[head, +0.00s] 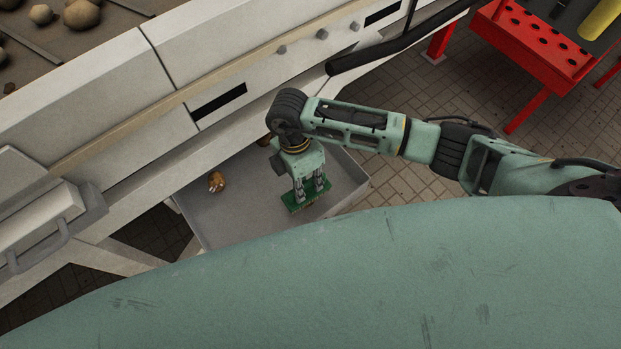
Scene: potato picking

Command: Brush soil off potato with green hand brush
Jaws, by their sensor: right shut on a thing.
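A small brown potato (217,182) with a pale patch lies in the grey tray (352,184), toward its left side. My right gripper (309,192) reaches down over the tray and is shut on the green hand brush (306,202). The brush is to the right of the potato and apart from it. Its bristles are mostly hidden under the green body, and I cannot tell whether it touches the tray floor. Another brownish thing (264,141) shows partly behind the right gripper's wrist. My left gripper is not in view.
A pale machine (100,100) with a long side wall runs behind the tray. Potatoes and soil (82,13) lie on its top at the upper left. A red perforated stand (535,45) is at the upper right. The tray floor between potato and brush is clear.

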